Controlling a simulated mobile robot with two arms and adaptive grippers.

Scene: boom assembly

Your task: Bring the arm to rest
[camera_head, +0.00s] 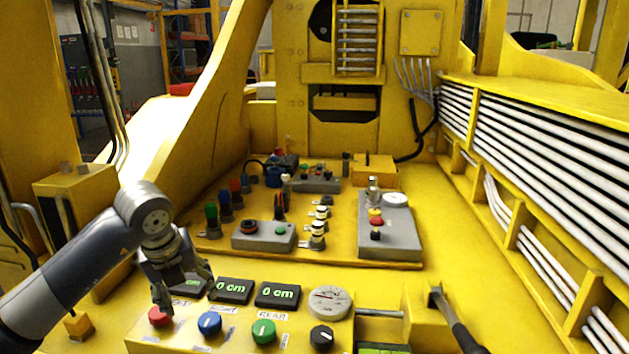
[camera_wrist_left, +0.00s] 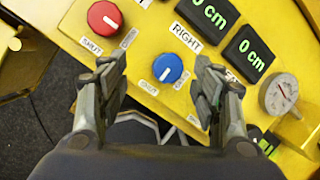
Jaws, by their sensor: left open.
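My left arm comes in from the left in the head view. Its grey gripper (camera_head: 187,298) points down over the front of the yellow control panel (camera_head: 210,338), near the red knob (camera_head: 160,317) and the blue knob (camera_head: 209,323). In the left wrist view the gripper (camera_wrist_left: 160,72) is open, with nothing between its fingers. The blue knob (camera_wrist_left: 168,68) shows beyond the gap between the fingertips, and the red knob (camera_wrist_left: 104,17) lies to the upper left. My right gripper is not in view.
A green knob (camera_head: 264,332), a black knob (camera_head: 321,337), a round gauge (camera_head: 329,302) and several "0 cm" displays (camera_head: 277,295) line the panel. A dark-handled lever (camera_head: 455,318) stands at right. Grey control boxes (camera_head: 264,236) lie behind. A yellow side beam (camera_head: 208,103) rises at left.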

